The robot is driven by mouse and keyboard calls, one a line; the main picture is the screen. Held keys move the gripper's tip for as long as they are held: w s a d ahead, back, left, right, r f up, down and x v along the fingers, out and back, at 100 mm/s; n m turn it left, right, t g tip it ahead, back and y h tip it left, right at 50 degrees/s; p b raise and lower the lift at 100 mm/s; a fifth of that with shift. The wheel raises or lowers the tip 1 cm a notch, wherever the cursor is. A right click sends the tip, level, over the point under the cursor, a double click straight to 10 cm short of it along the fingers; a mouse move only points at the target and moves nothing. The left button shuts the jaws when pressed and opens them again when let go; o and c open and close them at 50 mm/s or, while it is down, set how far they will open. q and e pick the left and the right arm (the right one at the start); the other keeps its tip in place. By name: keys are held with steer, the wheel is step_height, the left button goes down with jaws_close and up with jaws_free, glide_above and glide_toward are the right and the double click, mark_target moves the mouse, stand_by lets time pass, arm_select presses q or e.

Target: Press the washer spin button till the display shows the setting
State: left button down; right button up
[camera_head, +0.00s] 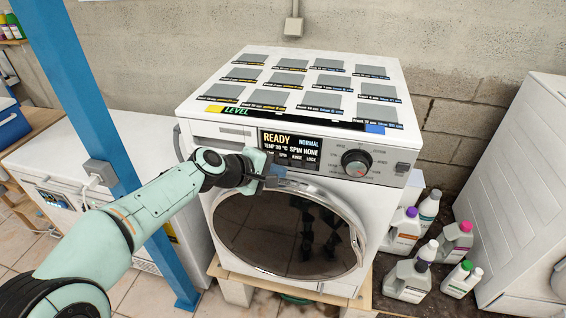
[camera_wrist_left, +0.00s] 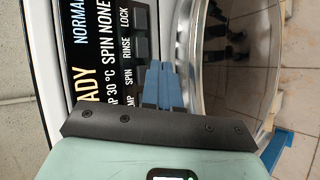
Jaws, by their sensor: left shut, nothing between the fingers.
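The white washer (camera_head: 226,135) stands in the middle of the head view. Its display (camera_head: 290,148) reads READY, NORMAL, TEMP 30 °C and SPIN NONE; it also shows in the left wrist view (camera_wrist_left: 84,48). Labels TEMP, SPIN, RINSE and LOCK run below the readout. My right gripper is not in view.
A dial (camera_head: 356,162) sits right of the display, above the round door (camera_head: 285,235). A blue post (camera_head: 85,90) stands at left, near my left arm. Several detergent bottles (camera_head: 408,280) stand on the floor at right.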

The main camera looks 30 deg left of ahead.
arm_select(q)
steer(key=shift+s+d+b, duration=0.2)
steer(key=shift+s+b, duration=0.15)
steer(key=shift+s, duration=0.5)
steer(key=shift+s+d+b, duration=0.2)
steer(key=shift+s+b, duration=0.2)
steer(key=shift+s, duration=0.4)
steer(key=shift+s+d+b, duration=0.2)
steer(key=shift+s+b, duration=0.15)
steer(key=shift+s, duration=0.5)
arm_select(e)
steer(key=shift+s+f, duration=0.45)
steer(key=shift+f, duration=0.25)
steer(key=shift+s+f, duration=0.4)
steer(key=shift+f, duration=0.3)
arm_select(q)
steer(key=s+n+h+b, duration=0.1)
steer(key=b, duration=0.1)
steer(key=s+n+t+h+b, duration=0.1)
steer(key=b, duration=0.2)
steer(key=s+n+t+h+b, duration=0.1)
steer(key=b, duration=0.1)
steer(key=shift+s+d+f+h, duration=0.15)
steer(key=shift+s+d+h, duration=0.1)
steer(key=shift+s+h, duration=0.15)
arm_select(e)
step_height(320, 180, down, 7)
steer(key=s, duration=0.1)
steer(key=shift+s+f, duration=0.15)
